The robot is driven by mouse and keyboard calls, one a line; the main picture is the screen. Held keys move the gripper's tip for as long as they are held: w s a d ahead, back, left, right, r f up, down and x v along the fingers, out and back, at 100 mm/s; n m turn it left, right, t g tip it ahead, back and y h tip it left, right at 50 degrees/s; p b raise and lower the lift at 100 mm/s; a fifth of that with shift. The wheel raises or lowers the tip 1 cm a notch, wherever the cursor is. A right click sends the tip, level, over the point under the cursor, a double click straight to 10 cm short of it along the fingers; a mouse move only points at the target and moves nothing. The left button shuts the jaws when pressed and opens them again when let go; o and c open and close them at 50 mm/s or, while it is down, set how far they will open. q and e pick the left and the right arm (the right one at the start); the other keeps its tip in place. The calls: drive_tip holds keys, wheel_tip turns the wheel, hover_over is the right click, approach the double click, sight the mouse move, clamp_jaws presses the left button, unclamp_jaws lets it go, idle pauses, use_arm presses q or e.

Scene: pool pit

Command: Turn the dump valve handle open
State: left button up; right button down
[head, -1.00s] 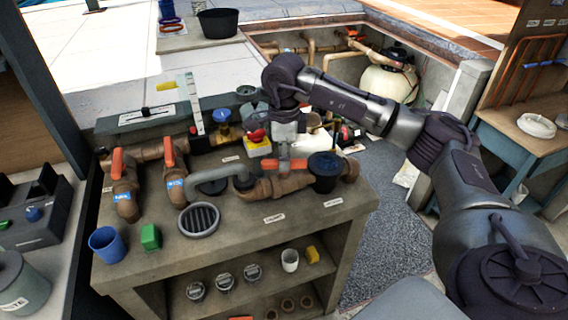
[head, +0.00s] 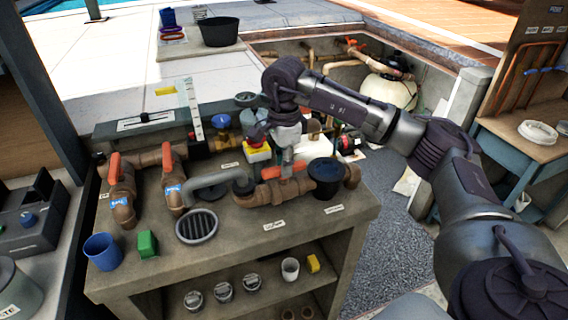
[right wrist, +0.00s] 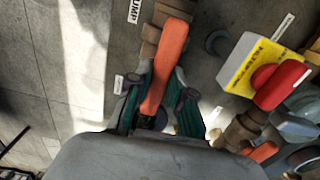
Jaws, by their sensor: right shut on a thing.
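An orange valve handle (head: 284,172) lies lengthwise above a brown pipe body on the bench, left of a dark round cup. It also shows in the right wrist view (right wrist: 168,58), beside a label that reads "UMP" with its start cut off. My right gripper (head: 287,163) comes down on it from above. In the right wrist view its teal-edged fingers (right wrist: 163,82) lie along both sides of the handle, shut on it. The valve stem is mostly hidden under the handle and gripper. My left gripper is not in view.
Two more orange handles (head: 114,167) stand upright on pipes at the left. A yellow box (head: 257,154) with a red knob sits close behind my gripper. A grey pipe bend (head: 205,182) and round grate (head: 197,225) lie left.

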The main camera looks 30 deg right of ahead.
drive_tip(key=shift+r, duration=0.1)
drive_tip(key=c, duration=1)
unclamp_jaws()
drive_tip(key=shift+c, duration=0.2)
wheel_tip(320, 180, up, 12)
